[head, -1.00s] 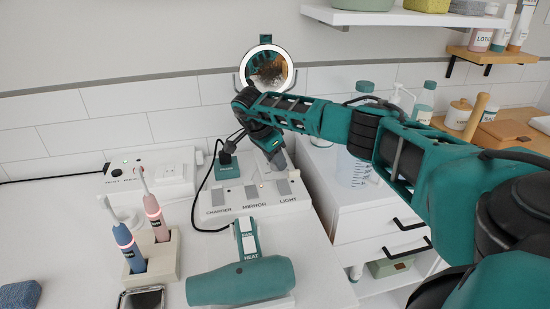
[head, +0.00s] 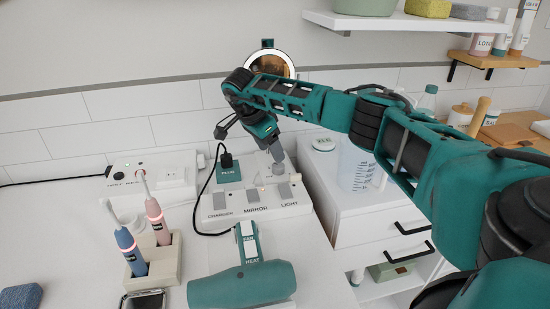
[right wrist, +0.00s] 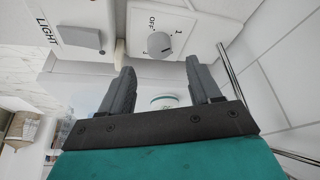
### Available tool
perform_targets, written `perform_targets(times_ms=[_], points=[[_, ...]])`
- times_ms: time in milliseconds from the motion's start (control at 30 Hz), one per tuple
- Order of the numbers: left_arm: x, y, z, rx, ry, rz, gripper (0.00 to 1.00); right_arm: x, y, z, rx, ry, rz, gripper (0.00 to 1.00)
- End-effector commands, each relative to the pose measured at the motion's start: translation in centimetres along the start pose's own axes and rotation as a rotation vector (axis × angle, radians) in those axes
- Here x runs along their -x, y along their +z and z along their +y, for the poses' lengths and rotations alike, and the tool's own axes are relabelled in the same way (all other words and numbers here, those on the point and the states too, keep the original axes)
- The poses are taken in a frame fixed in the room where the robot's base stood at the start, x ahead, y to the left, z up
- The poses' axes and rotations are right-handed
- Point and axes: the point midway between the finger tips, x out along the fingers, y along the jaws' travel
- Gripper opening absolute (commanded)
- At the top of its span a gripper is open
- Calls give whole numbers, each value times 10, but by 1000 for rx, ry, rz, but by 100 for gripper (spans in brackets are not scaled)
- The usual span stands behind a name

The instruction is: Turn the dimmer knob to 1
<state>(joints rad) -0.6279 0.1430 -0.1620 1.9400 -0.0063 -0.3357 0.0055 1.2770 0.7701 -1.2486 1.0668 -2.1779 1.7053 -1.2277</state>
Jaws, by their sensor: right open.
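The dimmer knob (right wrist: 160,45) is a small grey round knob on a white panel in the right wrist view, with "OFF" and "1" printed beside it. Its pointer direction is too small to tell. My right gripper (right wrist: 160,66) is open and empty, its two dark fingers pointing toward the knob, which shows beyond and between the fingertips, apart from them. My left gripper is not in view.
The switch box carries CHARGER, MIRROR and LIGHT switches and a plug (head: 227,162) with a black cord. A round mirror (head: 270,64) is behind; a measuring jug (head: 355,166) is right.

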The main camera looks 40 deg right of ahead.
Motion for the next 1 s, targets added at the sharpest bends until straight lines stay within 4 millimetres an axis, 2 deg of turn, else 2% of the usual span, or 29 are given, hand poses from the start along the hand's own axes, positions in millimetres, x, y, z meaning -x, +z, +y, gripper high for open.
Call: perform_targets(times_ms=[33, 200, 400, 1000], points=[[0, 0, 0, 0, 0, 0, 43, 14, 0, -1, -1, -5, 0, 63], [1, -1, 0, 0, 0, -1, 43, 46, 0, 0, -1, -3, 0, 63], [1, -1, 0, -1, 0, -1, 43, 67, 0, 0, -1, 0, 1, 63], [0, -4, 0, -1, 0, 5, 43, 69, 0, 0, -1, 1, 0, 63]])
